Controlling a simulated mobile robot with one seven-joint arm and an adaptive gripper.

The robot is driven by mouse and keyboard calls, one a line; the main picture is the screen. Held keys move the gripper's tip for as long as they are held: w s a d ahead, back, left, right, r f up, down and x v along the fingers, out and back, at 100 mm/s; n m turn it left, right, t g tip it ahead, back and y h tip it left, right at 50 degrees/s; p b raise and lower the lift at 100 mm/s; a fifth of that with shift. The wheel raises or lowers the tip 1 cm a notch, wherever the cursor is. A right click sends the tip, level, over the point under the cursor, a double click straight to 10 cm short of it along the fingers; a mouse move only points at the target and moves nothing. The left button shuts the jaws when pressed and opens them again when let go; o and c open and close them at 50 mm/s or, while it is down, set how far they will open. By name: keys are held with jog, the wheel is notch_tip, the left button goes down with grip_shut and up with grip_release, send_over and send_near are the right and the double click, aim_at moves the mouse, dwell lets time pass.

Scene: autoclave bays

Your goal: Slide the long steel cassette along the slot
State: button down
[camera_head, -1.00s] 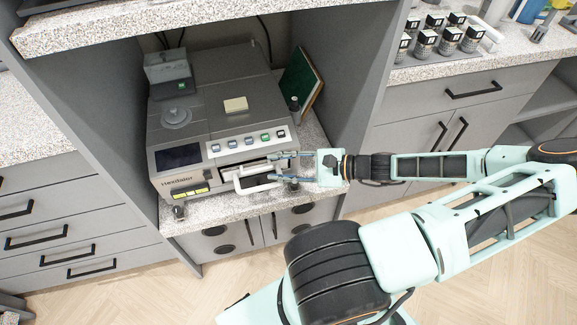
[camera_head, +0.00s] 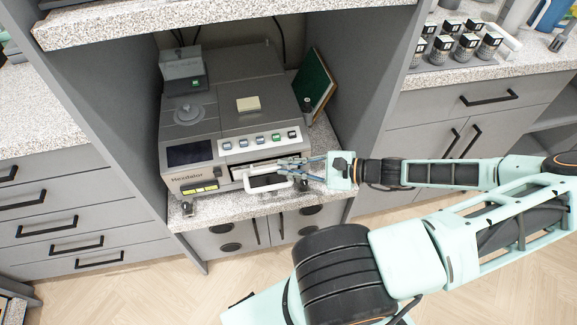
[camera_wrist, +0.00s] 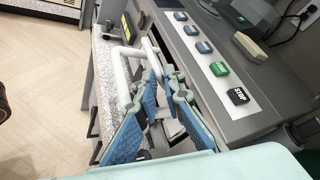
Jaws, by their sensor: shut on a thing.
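The long steel cassette (camera_head: 263,181) sits in the slot low in the front of the grey bench autoclave (camera_head: 225,115). Its front end sticks out with a white loop handle (camera_head: 270,189). The white handle also shows in the wrist view (camera_wrist: 124,75). My gripper (camera_head: 286,170) comes in from the right and is shut on the cassette's handle at its right side. In the wrist view, my blue-padded fingers (camera_wrist: 150,95) close around the white tube. The cassette's inner length is hidden inside the machine.
The autoclave stands on a speckled shelf (camera_head: 190,218) in a bay between grey side walls. A green book (camera_head: 313,82) and a small dark bottle (camera_head: 306,112) stand to its right. Several jars (camera_head: 465,45) are on the right counter.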

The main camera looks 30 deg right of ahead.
jog(key=s+a+p, duration=0.3)
jog(key=s, duration=1)
jog(key=shift+a+p, duration=0.3)
jog(key=shift+a, duration=0.1)
jog(key=c, duration=2)
grip_release()
jog(key=shift+s, duration=0.15)
jog(key=shift+o, duration=0.2)
jog(key=v, duration=1.2)
